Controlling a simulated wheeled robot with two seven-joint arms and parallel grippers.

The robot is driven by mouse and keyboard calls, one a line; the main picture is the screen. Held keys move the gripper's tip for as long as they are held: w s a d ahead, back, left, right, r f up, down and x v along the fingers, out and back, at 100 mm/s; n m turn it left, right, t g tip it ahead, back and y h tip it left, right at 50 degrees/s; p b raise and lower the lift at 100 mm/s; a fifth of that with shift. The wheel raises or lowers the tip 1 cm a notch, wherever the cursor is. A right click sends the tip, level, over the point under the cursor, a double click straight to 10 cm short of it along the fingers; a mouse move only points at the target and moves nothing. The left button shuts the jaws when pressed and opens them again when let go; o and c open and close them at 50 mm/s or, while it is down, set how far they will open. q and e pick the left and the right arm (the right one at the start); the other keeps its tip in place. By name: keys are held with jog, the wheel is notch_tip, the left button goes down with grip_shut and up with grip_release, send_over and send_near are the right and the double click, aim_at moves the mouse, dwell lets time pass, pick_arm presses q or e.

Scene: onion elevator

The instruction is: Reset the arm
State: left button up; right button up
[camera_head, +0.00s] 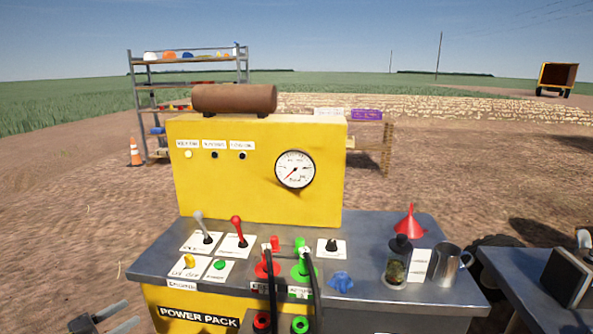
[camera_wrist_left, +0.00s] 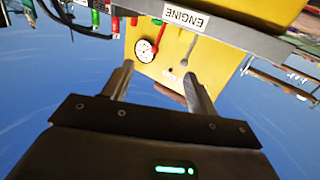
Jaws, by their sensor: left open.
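My left gripper (camera_head: 108,315) is at the lower left of the head view, in front of and left of the power pack's bench, apart from it. Its two fingers are spread and empty. In the left wrist view the open fingers (camera_wrist_left: 158,88) point toward the yellow power pack (camera_wrist_left: 215,68), which appears upside down. In the head view the yellow panel (camera_head: 255,195) stands upright with a round gauge (camera_head: 295,169) and a brown cylinder (camera_head: 234,99) on top. My right gripper is not in view.
The grey bench (camera_head: 370,235) carries a grey lever (camera_head: 202,226), a red lever (camera_head: 238,230), red and green couplings with black hoses, a blue cloth-like item (camera_head: 341,281), a jar (camera_head: 397,262), a red funnel (camera_head: 410,222) and a metal mug (camera_head: 446,263).

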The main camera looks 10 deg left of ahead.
pick_arm(q)
jog(key=s+a+f+n+g+y, duration=0.1)
jog(key=a+f+y, duration=0.65)
jog(key=f, duration=0.55)
jog(key=s+f+n+g+y, duration=0.1)
jog(key=s+f+g, duration=0.1)
jog(key=s+f, duration=0.35)
jog(key=s+f+g+y, duration=0.1)
jog(key=s+f+g, duration=0.15)
jog(key=f, duration=0.65)
jog(key=s+f+n+g+y, duration=0.1)
jog(key=s+f, duration=0.3)
jog(key=f, duration=0.3)
jog(key=s+d+f+g, duration=0.3)
jog(key=s+d+f, duration=0.3)
jog(key=s+f, duration=0.25)
jog(key=s+d+f+g, duration=0.2)
jog(key=s+d+f, duration=0.4)
jog(key=s+f, duration=0.3)
jog(key=s+d+f+g+h, duration=0.1)
jog(key=s+d+f, duration=0.1)
jog(key=s+d, duration=0.4)
jog(key=s+d+f+g, duration=0.2)
jog(key=s+d, duration=0.5)
jog(key=d, duration=0.5)
jog(key=shift+d+h, duration=0.2)
jog(key=shift+h, duration=0.15)
jog(key=shift+f, duration=0.1)
